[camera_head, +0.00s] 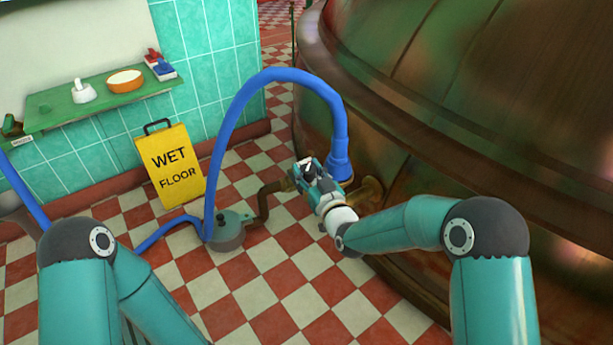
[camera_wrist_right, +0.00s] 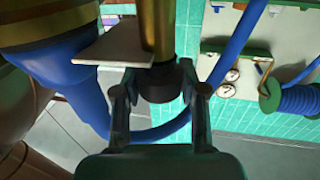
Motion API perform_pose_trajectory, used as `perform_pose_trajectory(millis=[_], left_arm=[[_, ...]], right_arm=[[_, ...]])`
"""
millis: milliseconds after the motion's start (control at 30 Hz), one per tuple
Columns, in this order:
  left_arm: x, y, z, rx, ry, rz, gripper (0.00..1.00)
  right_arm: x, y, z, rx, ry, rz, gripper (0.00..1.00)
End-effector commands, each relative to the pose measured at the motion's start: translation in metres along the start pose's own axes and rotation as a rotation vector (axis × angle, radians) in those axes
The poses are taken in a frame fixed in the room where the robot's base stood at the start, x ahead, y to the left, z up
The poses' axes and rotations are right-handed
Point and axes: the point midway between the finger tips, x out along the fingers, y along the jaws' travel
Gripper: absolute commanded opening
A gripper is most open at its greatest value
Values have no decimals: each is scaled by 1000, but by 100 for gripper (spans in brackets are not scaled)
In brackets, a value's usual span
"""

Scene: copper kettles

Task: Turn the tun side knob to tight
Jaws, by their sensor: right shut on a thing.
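The copper tun (camera_head: 420,100) fills the right side of the head view, with a brass fitting (camera_head: 368,192) low on its side. My right gripper (camera_head: 307,172) is beside the tun, close to the end of the blue hose. In the right wrist view its two fingers (camera_wrist_right: 160,92) are shut on a dark round knob (camera_wrist_right: 160,80) at the end of a brass stem (camera_wrist_right: 158,30). A pale flat plate (camera_wrist_right: 112,50) lies across beside the stem. I cannot read the knob's setting. My left arm shows, but its gripper is not in view.
A blue hose (camera_head: 270,75) arches from a grey pump (camera_head: 228,235) on the checkered floor to the tun. A yellow wet-floor sign (camera_head: 172,165) stands by the tiled wall. A green shelf (camera_head: 100,100) holds several small things. The near floor is partly clear.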

Motion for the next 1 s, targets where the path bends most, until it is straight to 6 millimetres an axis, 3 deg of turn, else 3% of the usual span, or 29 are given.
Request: perform_pose_trajectory(millis=[100, 300, 700, 1000], left_arm=[[14, -5, 0, 0, 0, 0, 40], [20, -7, 0, 0, 0, 0, 40], [10, -4, 0, 0, 0, 0, 40], [5, -2, 0, 0, 0, 0, 40]], right_arm=[[-1, -4, 5, 0, -2, 89, 7], [0, -5, 4, -2, -5, 269, 7], [0, -4, 1, -3, -6, 580, 7], [0, -2, 2, -2, -6, 688, 7]])
